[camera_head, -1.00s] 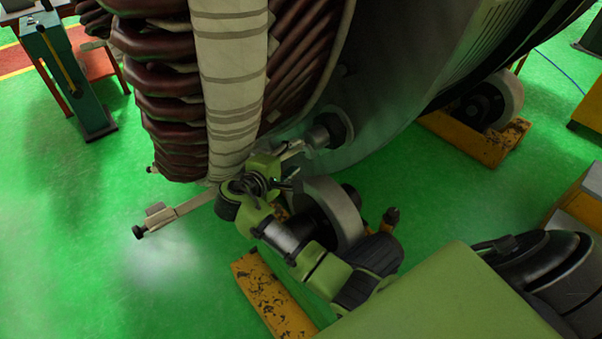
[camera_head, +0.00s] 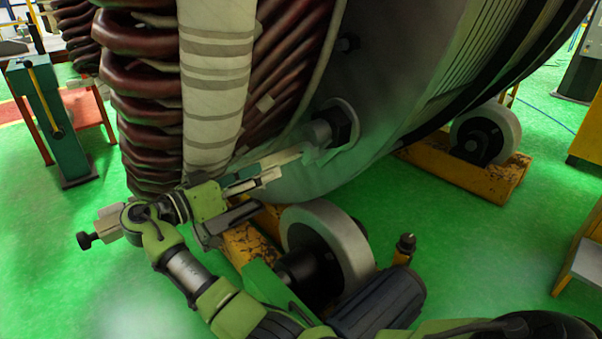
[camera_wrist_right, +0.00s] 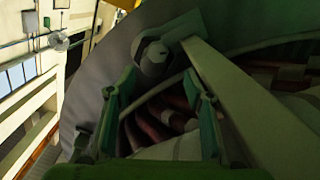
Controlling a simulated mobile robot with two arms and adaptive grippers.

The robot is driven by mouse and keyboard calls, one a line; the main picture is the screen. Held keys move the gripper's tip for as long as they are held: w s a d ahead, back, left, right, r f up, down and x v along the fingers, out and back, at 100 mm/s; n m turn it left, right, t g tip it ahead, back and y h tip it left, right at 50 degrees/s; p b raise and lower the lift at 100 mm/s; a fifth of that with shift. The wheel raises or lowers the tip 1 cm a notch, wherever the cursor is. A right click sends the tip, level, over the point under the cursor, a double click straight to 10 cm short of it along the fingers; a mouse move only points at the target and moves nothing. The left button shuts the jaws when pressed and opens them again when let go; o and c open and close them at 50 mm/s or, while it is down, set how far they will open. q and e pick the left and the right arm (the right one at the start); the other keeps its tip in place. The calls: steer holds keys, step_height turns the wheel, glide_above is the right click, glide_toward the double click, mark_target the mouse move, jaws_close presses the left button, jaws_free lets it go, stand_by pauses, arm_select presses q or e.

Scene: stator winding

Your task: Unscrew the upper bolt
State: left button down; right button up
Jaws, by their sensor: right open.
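A bolt with a thick cylindrical shank and dark end (camera_head: 335,125) stands out from the grey lower face of the stator (camera_head: 400,75). My left gripper is not in view.
Dark red coils (camera_head: 145,95) and a white wrapped band (camera_head: 212,90) rise left of the gripper. A roller wheel (camera_head: 325,240) stands below it. A yellow support (camera_head: 465,172) is at right.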

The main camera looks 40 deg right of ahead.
mark_target(305, 154)
steer(key=shift+m, duration=0.5)
steer(key=d, duration=0.9)
steer(key=w+d, duration=0.1)
steer(key=d, duration=0.3)
steer(key=shift+d, duration=0.2)
steer(key=c, duration=1.1)
